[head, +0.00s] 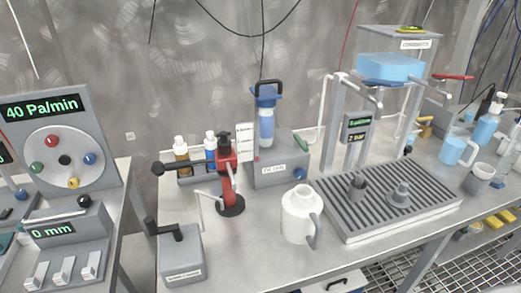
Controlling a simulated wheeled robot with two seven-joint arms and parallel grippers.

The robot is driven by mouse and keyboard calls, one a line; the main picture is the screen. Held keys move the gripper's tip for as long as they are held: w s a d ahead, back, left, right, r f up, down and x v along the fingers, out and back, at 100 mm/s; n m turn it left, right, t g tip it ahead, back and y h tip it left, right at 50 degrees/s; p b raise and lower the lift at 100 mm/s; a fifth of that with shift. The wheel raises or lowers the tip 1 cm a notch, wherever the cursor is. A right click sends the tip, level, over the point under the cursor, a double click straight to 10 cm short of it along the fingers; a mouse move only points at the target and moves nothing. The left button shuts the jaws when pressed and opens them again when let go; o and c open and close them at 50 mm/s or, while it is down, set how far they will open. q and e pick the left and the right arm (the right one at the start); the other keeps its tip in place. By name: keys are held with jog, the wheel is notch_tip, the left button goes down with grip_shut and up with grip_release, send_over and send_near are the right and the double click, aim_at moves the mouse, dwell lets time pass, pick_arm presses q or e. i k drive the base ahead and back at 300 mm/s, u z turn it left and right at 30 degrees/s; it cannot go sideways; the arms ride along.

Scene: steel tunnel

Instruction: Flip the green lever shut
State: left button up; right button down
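A small green part (306,135), which looks like the green lever, shows behind the grey filter box, near the foot of a white pipe (324,108). It is small and partly hidden, so I cannot tell its angle or whether it is open or shut. A grey box (280,170) with a blue-topped clear cartridge (266,122) stands just left of it. Neither of my grippers is in view.
A white jug (298,218) stands in front of the box. A red hand pump (228,175) with a black-knobbed bar is to its left. A grey grated tray (380,205) with a frame lies right. A dial panel (55,140) stands far left, across a gap.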

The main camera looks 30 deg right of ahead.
aim_at(298, 140)
jog(key=u, duration=0.85)
jog(key=k, duration=0.6)
jog(key=z, duration=1.35)
